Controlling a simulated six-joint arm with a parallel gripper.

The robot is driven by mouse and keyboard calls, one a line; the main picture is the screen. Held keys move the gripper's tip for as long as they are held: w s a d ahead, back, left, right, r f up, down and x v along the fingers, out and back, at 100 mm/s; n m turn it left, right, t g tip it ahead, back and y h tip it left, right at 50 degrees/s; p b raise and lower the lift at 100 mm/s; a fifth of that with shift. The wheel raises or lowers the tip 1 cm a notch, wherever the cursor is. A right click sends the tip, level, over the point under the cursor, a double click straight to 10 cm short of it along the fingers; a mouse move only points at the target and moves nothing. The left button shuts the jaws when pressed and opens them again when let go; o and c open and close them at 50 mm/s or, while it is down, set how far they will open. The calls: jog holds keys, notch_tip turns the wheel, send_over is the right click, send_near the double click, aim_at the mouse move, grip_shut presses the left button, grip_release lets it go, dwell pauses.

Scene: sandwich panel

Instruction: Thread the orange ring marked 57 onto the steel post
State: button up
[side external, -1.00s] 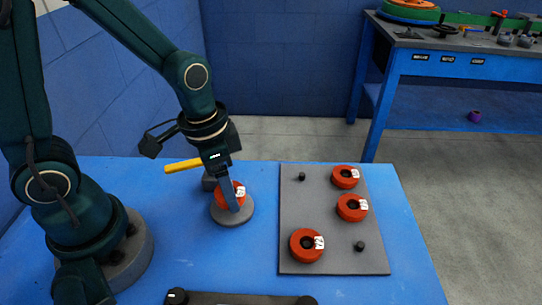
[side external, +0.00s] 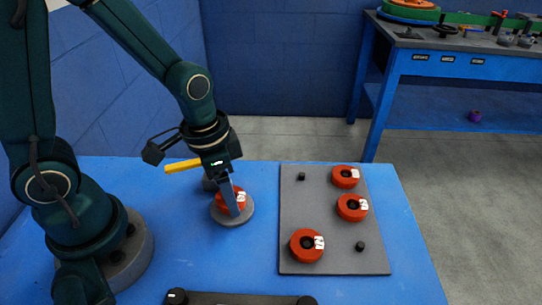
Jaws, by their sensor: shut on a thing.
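My gripper (side external: 235,208) points down and is shut on an orange-red ring (side external: 222,202) with a white tag. The number on the tag is too small to read. The ring is low over a round grey base (side external: 245,217), within its outline. A finger covers part of the ring. The steel post itself is hidden by the ring and finger, so I cannot tell whether the ring is around it or touches the base.
A grey board (side external: 330,222) at right holds three more tagged orange-red rings (side external: 346,177), (side external: 352,208), (side external: 307,245) and two bare black pegs. A yellow bar (side external: 182,166) shows behind my gripper. A dark bar (side external: 240,299) lies at the front edge.

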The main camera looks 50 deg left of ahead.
jog(key=shift+f, duration=0.35)
dwell(0.3)
jog(key=o, duration=1.4)
jog(key=shift+r, duration=6.15)
